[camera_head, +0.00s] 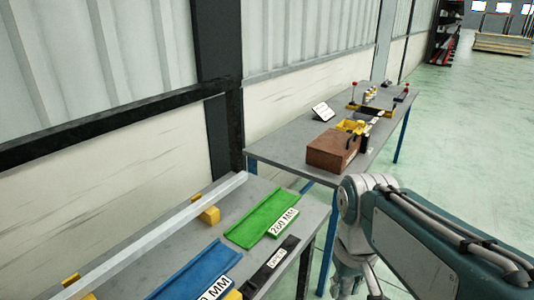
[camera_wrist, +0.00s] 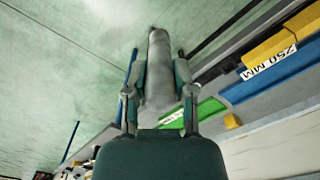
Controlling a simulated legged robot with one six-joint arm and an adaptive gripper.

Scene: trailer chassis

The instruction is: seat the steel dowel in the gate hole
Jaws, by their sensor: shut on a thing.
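The steel dowel (camera_wrist: 158,75) is a thick grey cylinder with a rounded far end, seen in the wrist view. My gripper (camera_wrist: 160,88) is shut on it, with one finger on each side, and the dowel sticks out past the fingertips. It is held in the air over the green floor, beside the bench. In the head view my arm hangs at the lower right by the bench edge, and I cannot make out the dowel there. The gate hole cannot be made out in either view.
The near bench (camera_head: 150,225) carries a long metal bar (camera_head: 160,232) on yellow blocks, a green tray (camera_head: 262,218), a blue tray (camera_head: 195,272) and a black labelled piece (camera_head: 270,266). A brown box (camera_head: 332,149) stands on the far table (camera_head: 278,140). Floor at right is clear.

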